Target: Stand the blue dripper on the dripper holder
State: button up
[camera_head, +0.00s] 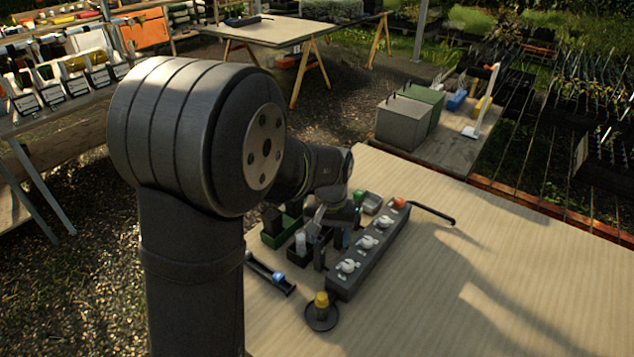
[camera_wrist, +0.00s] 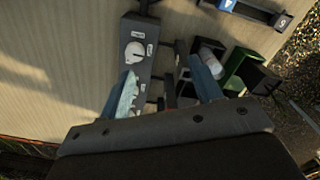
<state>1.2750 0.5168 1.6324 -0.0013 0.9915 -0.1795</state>
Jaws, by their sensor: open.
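A small blue piece (camera_head: 279,277), seemingly the blue dripper, sits on a dark narrow rail (camera_head: 260,267) left of the long control box. In the wrist view the blue piece (camera_wrist: 228,4) is cut by the top edge, on the rail marked 5 (camera_wrist: 262,13). I cannot tell for sure which part is the dripper holder. My gripper (camera_wrist: 162,66) is open, its two fingers apart, over the area between the control box and the small bins. Dark upright pieces show between the fingers, and I see nothing held. In the head view my gripper is partly hidden by my arm.
The long dark box (camera_head: 341,286) carries white knobs and an orange button (camera_head: 399,202). A yellow piece (camera_head: 321,299) stands on a round dark dish (camera_head: 321,317). The table's right side is clear.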

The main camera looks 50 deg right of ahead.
jog(key=s+d+r+m, duration=0.2)
jog(key=s+r+m, duration=0.3)
jog(key=s+m, duration=0.1)
jog(key=shift+n, duration=0.3)
jog(key=w+f, duration=0.2)
jog(key=w, duration=0.2)
jog(key=w+f, duration=0.2)
jog(key=w, duration=0.2)
jog(key=w+d+f, duration=0.1)
jog(key=w+f, duration=0.2)
jog(key=w, duration=0.1)
jog(key=shift+d, duration=0.1)
jog(key=f, duration=0.3)
jog(key=shift+s+f, duration=0.2)
jog(key=shift+f, duration=0.15)
notch_tip(320, 180, up, 17)
jog(key=shift+a+r, duration=0.2)
jog(key=shift+a, duration=0.2)
jog(key=shift+f, duration=0.15)
jog(key=f, duration=1.1)
jog(key=d+f, duration=0.1)
jog(key=f, duration=0.4)
jog(key=shift+f, duration=0.2)
jog(key=shift+a+r, duration=0.1)
jog(key=shift+r, duration=1.45)
